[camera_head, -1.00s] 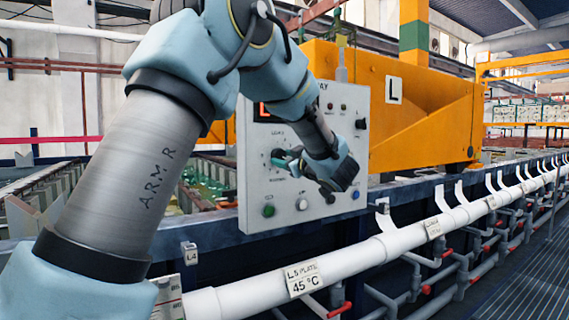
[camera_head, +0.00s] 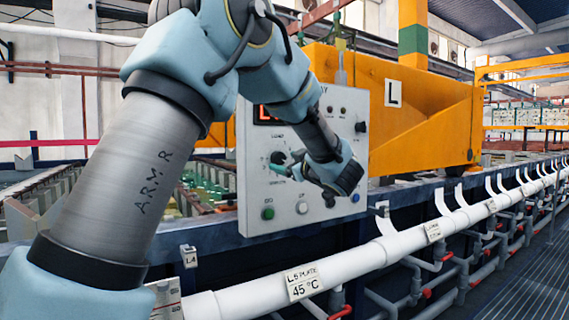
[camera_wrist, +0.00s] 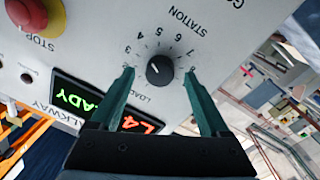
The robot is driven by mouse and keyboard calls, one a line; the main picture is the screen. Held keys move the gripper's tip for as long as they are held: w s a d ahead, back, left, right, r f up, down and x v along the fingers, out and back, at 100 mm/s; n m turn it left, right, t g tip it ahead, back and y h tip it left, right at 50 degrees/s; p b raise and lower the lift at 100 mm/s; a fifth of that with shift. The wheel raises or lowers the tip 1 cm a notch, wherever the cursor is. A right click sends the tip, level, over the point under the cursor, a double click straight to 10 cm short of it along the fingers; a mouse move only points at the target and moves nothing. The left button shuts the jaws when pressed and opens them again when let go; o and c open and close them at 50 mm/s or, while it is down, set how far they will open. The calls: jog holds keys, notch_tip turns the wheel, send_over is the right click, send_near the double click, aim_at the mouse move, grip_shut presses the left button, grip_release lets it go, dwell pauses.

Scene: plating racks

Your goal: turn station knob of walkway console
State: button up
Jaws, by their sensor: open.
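The walkway console (camera_head: 255,170) is a light grey panel left of centre in the head view. Its station knob (camera_wrist: 160,71) is round and black, inside a numbered dial marked STATION and LOAD. The knob also shows in the head view (camera_head: 278,158), partly crowded by my gripper. My gripper (camera_wrist: 159,73) is open, with one teal finger on each side of the knob in the wrist view. The fingers appear apart from the knob; their depth to the panel is hard to tell. My gripper (camera_head: 290,162) reaches the panel from the right in the head view.
A red stop button (camera_wrist: 38,14) sits on the same panel, with a green display (camera_wrist: 75,93) and a red display reading L4 (camera_wrist: 138,123). A green button (camera_head: 268,213) is low on the panel. A white pipe (camera_head: 350,262) runs along the front.

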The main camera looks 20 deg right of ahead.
jog(key=s+d+b, duration=0.1)
jog(key=s+b, duration=0.1)
jog(key=s, duration=0.7)
jog(key=shift+s+d+f, duration=0.15)
jog(key=shift+s, duration=0.15)
